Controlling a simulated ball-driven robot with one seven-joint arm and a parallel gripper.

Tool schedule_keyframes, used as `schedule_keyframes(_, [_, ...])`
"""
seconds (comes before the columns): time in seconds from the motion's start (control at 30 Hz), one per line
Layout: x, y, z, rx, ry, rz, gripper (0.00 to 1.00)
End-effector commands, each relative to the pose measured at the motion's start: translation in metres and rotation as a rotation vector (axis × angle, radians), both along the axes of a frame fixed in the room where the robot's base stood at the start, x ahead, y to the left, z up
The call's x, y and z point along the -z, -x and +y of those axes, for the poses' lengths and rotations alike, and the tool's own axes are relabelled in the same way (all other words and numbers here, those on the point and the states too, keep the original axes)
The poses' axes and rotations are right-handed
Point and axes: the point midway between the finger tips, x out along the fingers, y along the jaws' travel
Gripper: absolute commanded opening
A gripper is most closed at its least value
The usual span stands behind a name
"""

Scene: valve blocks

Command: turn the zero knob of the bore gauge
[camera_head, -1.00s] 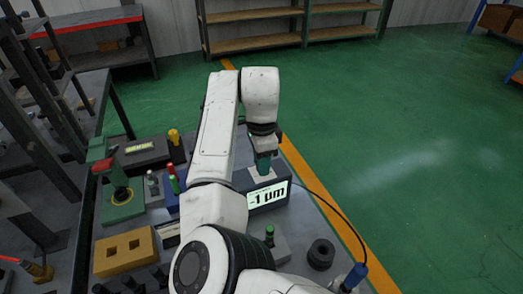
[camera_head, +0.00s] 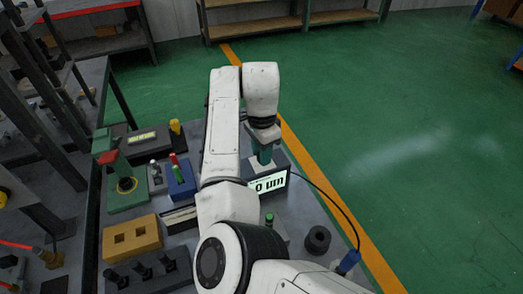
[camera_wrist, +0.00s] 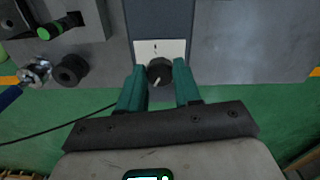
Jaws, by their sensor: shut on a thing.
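The bore gauge's lit display (camera_head: 269,184) faces me on the right part of the bench and reads "0 µm". Its zero knob (camera_wrist: 160,70) is a dark round knob with a pale pointer line, standing on a white plate (camera_wrist: 146,46) in the wrist view. My gripper (camera_wrist: 159,74) has its two green fingers on either side of the knob, shut on it. In the head view my gripper (camera_head: 263,152) is over the top of the gauge, and its fingers hide the knob there.
A black ring (camera_head: 318,239) and a green-topped plug (camera_head: 269,217) stand in front of the gauge. A black cable (camera_head: 345,208) runs to a blue connector (camera_head: 349,261). Left are a yellow block (camera_head: 131,241) and a green fixture (camera_head: 126,186). Green floor lies beyond the bench.

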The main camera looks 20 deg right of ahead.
Motion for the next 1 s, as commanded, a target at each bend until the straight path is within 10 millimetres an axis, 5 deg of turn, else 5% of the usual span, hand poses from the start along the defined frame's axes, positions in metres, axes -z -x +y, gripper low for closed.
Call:
schedule_keyframes(0.3, [0.0, 0.0, 0.0, 0.0, 0.0, -0.001, 0.59])
schedule_keyframes(0.63, [-0.006, -0.001, 0.0, 0.001, 0.0, -0.002, 0.59])
schedule_keyframes(1.0, [-0.071, -0.001, 0.0, 0.002, -0.001, -0.005, 0.59])
